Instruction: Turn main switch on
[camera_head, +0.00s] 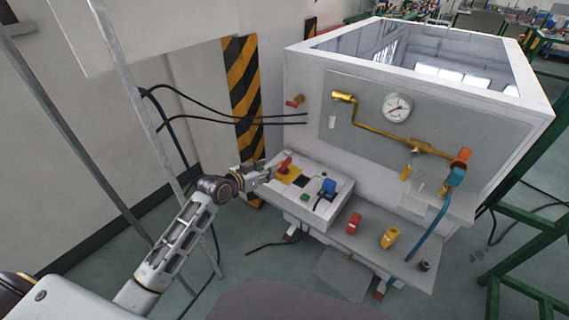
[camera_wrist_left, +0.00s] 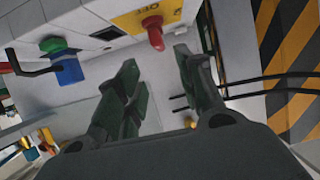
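The main switch is a red handle (camera_head: 285,163) on a yellow plate (camera_head: 289,175), on top of the grey control box (camera_head: 325,200) at the generator's front left. In the left wrist view the red handle (camera_wrist_left: 153,30) stands out from the yellow plate (camera_wrist_left: 135,20), which bears lettering that seems to read OFF. My left gripper (camera_head: 272,172) is at the left edge of the box, close to the handle. In the wrist view its two dark fingers (camera_wrist_left: 157,62) are apart, with nothing between them; the handle lies just beyond the tips. My right gripper is not in view.
A blue connector (camera_head: 328,187) and a green button (camera_head: 305,197) sit on the same box. A red (camera_head: 354,223) and a yellow block (camera_head: 390,237) stand on the shelf to the right. Black cables (camera_head: 220,115) run to the generator near a striped post (camera_head: 243,85).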

